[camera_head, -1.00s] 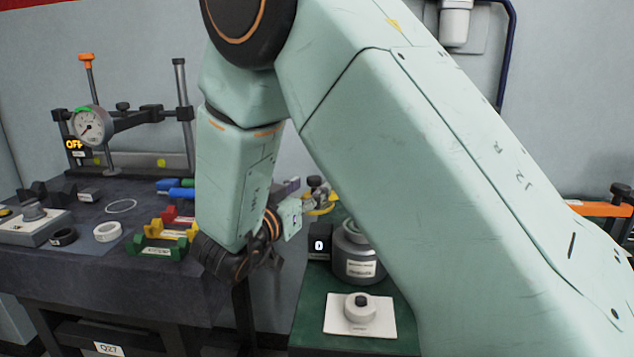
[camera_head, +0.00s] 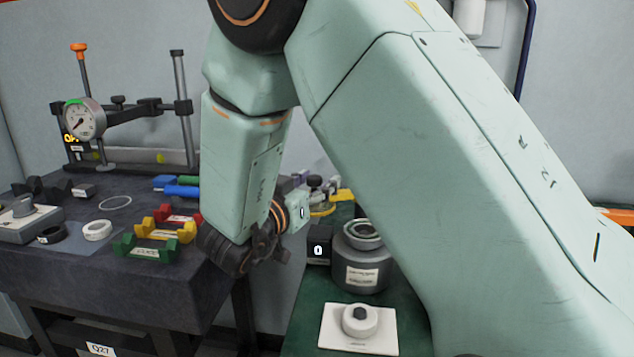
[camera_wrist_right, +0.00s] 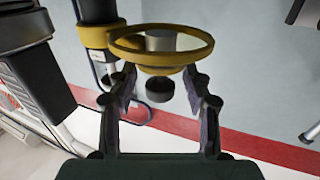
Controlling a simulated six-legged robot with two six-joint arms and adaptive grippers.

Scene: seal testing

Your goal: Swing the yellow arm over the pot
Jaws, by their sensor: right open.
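The yellow arm (camera_head: 322,210) shows in the head view as a small yellow part beyond my right wrist, partly hidden by it. In the right wrist view its yellow ring (camera_wrist_right: 125,50) surrounds a grey cylinder, with a black knob (camera_wrist_right: 159,89) below. My right gripper (camera_wrist_right: 160,85) is open, one finger on each side of the knob, with no clear contact. In the head view my wrist largely hides the fingers. The grey pot (camera_head: 362,276) stands on the green table to the right, open-topped with rings inside. My left gripper is out of view.
A black box reading 0 (camera_head: 319,250) stands beside the pot. In front, a white plate (camera_head: 332,341) carries a white round piece. A dark table (camera_head: 150,290) at left holds a gauge (camera_head: 84,119), coloured blocks and rings.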

